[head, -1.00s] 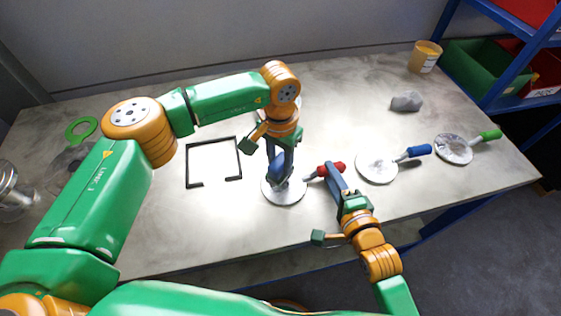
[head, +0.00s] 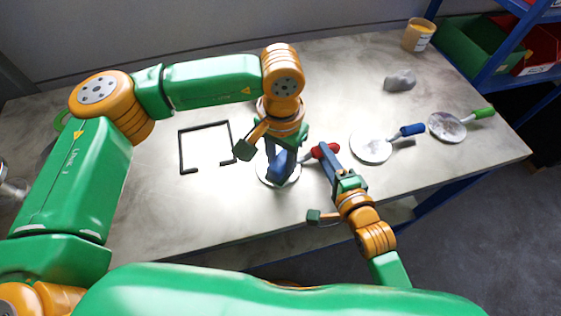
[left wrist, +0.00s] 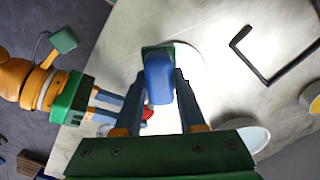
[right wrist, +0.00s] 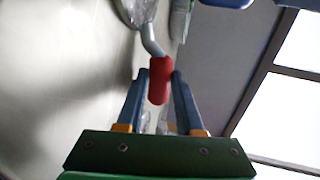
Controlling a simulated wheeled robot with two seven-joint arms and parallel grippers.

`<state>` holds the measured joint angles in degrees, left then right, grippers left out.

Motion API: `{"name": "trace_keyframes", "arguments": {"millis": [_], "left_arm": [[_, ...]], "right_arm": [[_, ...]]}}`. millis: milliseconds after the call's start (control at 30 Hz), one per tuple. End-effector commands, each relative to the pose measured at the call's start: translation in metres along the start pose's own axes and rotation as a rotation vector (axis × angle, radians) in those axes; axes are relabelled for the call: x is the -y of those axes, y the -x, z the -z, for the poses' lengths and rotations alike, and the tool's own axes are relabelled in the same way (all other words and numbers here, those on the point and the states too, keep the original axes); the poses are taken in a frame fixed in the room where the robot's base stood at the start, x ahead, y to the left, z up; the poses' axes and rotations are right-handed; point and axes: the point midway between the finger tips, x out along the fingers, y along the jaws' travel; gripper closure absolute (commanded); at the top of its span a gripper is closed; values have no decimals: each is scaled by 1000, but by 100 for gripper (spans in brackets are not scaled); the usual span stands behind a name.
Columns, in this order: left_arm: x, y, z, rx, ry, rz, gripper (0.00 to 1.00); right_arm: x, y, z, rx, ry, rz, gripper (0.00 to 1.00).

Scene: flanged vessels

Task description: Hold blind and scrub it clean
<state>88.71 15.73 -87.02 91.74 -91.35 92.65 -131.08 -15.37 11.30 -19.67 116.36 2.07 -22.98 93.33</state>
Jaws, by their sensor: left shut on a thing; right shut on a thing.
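The blind with the red handle (head: 325,151) has a pale round disc (head: 268,178) low at the table's middle; whether it touches the tabletop is unclear. My right gripper (head: 327,158) is shut on the red handle, which also shows between its fingers in the right wrist view (right wrist: 160,82). My left gripper (head: 280,163) is over the disc, shut on a blue block with a green edge, seen in the left wrist view (left wrist: 159,78). The block appears to be at the disc, but contact is hidden. My left arm and fingers cover much of the disc.
A blind with a blue handle (head: 371,148) and a blind with a green handle (head: 447,127) lie to the right. A black square outline (head: 182,150) marks bare table at left. Blue shelving (head: 505,62) holds bins.

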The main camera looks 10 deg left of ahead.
Motion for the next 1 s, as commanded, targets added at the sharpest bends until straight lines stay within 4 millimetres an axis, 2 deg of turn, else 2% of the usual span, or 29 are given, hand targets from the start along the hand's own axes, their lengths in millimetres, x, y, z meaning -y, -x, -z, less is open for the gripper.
{"name": "trace_keyframes", "arguments": {"millis": [500, 1000], "left_arm": [[0, 46, 1, -3, 0, 0, 100], [0, 49, 0, -1, -1, -1, 100]], "right_arm": [[0, 0, 0, 0, 0, 0, 100], [0, 0, 0, 0, 0, -1, 100]]}}
